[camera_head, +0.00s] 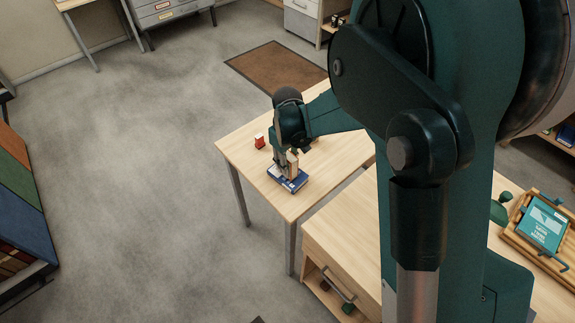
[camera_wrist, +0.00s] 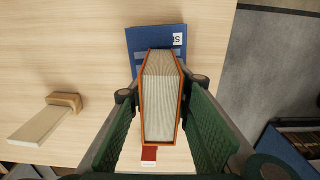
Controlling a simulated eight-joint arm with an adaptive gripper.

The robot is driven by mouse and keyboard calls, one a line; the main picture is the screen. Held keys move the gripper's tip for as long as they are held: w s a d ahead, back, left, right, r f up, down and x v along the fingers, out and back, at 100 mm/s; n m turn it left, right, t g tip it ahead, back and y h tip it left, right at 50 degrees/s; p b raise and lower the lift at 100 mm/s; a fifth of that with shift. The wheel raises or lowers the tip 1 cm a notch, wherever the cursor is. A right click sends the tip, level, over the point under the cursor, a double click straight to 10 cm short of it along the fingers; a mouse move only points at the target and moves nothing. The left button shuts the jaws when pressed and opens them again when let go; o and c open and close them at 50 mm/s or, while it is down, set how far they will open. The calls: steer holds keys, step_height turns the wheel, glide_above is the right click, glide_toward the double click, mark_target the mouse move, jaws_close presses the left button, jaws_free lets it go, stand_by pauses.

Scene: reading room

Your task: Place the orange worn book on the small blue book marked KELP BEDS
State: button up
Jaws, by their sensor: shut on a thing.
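The orange book (camera_wrist: 160,95) stands on edge between the fingers of my gripper (camera_wrist: 160,120), its pale page block facing the wrist camera. My gripper is shut on it. The blue book (camera_wrist: 143,38) lies flat on the table beyond and below the orange book; a white label with dark letters shows at its right, only partly readable. In the head view the gripper (camera_head: 287,172) is right above the blue book (camera_head: 290,181), with the orange book mostly hidden. I cannot tell whether the two books touch.
A small red object (camera_head: 259,141) stands on the light wood table (camera_head: 240,146) near the gripper. In the wrist view a pale block with a wooden end (camera_wrist: 45,122) lies at the left. The table edge is close to the blue book's right in the wrist view.

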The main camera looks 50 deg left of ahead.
steer(key=shift+f, duration=0.15)
steer(key=o, duration=1)
steer(key=shift+r, duration=0.2)
step_height(320, 180, up, 12)
steer(key=shift+f+p, duration=0.1)
steer(key=shift+p, duration=0.3)
